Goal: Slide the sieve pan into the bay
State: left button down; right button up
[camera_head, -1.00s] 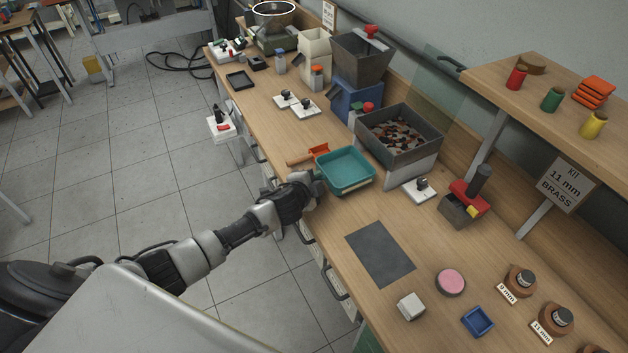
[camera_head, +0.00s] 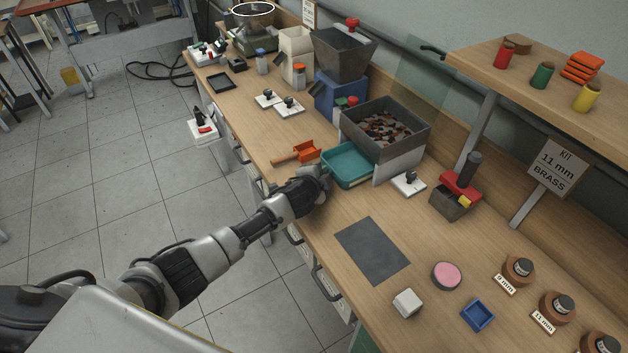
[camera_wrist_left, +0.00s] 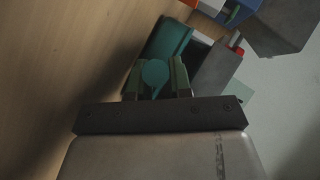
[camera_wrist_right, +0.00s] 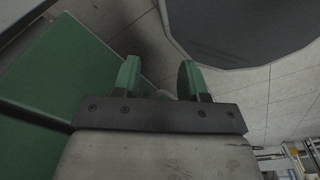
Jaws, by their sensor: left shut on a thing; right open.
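The sieve pan is a teal open tray (camera_head: 345,166) on the bench, low against the grey sieve box (camera_head: 412,138). Its far right part is hidden by the box, so it is partly in the bay under it; how deep I cannot tell. My left gripper (camera_head: 322,177) is at the pan's near left end. In the left wrist view my left gripper (camera_wrist_left: 155,80) is shut on the pan's round teal handle (camera_wrist_left: 155,73), with the pan (camera_wrist_left: 168,42) ahead. My right gripper (camera_wrist_right: 160,80) is open and empty; it is not in the head view.
An orange scoop (camera_head: 303,152) lies just left of the pan. A white stand with a black knob (camera_head: 408,182) is right of the sieve box. A grey mat (camera_head: 372,250) lies in front. A blue hopper machine (camera_head: 335,90) stands behind. Bare bench lies between pan and mat.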

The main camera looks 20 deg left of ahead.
aim_at(351, 170)
pick_arm(q)
jog(key=shift+w+d+b, duration=0.7)
jog(key=shift+w+d, duration=0.1)
jog(key=shift+w, duration=0.2)
jog(key=shift+w+d+b, duration=0.65)
jog(key=shift+w+d, duration=0.1)
jog(key=shift+w, duration=0.2)
jog(key=w+d+b, duration=0.2)
jog(key=w+b, duration=0.1)
jog(key=shift+d+f, duration=0.1)
jog(key=shift+d, duration=0.1)
jog(key=shift+w+d+b, duration=0.5)
jog(key=shift+w+b, duration=0.05)
jog(key=shift+w, duration=0.1)
jog(key=c, duration=1)
grip_release()
jog(key=shift+o, duration=0.3)
jog(key=shift+s+f, duration=0.1)
jog(key=shift+f, duration=0.15)
